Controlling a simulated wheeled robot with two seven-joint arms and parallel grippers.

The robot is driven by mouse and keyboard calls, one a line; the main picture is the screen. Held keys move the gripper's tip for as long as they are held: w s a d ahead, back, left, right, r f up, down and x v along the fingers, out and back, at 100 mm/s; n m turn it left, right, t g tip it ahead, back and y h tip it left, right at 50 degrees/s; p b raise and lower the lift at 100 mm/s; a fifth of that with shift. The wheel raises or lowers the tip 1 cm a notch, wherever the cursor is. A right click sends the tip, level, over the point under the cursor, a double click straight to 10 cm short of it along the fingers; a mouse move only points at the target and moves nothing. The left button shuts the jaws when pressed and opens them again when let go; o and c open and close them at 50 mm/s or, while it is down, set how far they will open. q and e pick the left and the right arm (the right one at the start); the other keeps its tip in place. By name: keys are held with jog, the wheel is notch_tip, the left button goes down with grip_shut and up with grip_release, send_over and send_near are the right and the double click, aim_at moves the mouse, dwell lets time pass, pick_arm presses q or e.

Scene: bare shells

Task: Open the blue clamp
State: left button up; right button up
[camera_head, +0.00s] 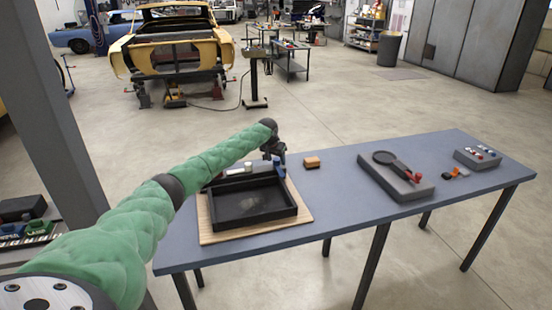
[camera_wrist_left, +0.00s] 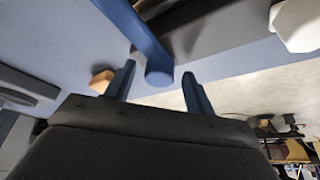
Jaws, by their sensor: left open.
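The blue clamp shows in the left wrist view as a blue lever (camera_wrist_left: 142,35) with a rounded end, which lies between my two fingertips. My left gripper (camera_wrist_left: 160,88) is open around that end, with gaps on both sides. In the head view my left gripper (camera_head: 273,150) is at the back right corner of the black tray (camera_head: 255,222), and the clamp there is mostly hidden by the gripper and arm. The tray sits on a wooden board (camera_head: 208,236). My right gripper is not in view.
An orange-brown block (camera_head: 312,163) lies on the blue table (camera_head: 335,205) just right of the clamp. A grey block with a dark round-headed tool (camera_head: 397,175) and a grey box with small knobs (camera_head: 478,158) stand further right.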

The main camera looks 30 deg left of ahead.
pick_arm(q)
grip_shut()
